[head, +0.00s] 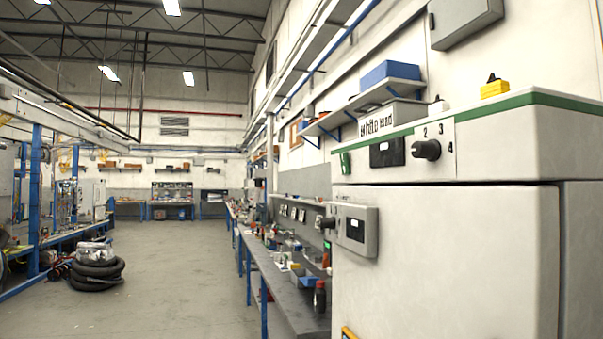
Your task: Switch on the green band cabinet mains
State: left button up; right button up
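The cabinet with the green band (440,250) stands close on the right, off-white, with the green band (500,98) along its top edge. Its upper front panel carries a black rotary knob (427,149) with the numbers 2, 3 and 4 around it. Left of the knob is a small dark display (387,152), and further left a small green part (345,163) that looks like a switch. A yellow block with a black top (494,87) sits on top of the cabinet. I cannot tell which part is the mains switch or its state. Neither gripper is in view.
A small light box with a knob and display (356,229) juts out at the cabinet's left side. A long workbench (275,285) with tools runs along the right wall. A coiled black hose (96,273) lies on the left floor. The middle floor (175,280) is clear.

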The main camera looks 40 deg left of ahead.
aim_at(344, 160)
jog(key=u, duration=0.95)
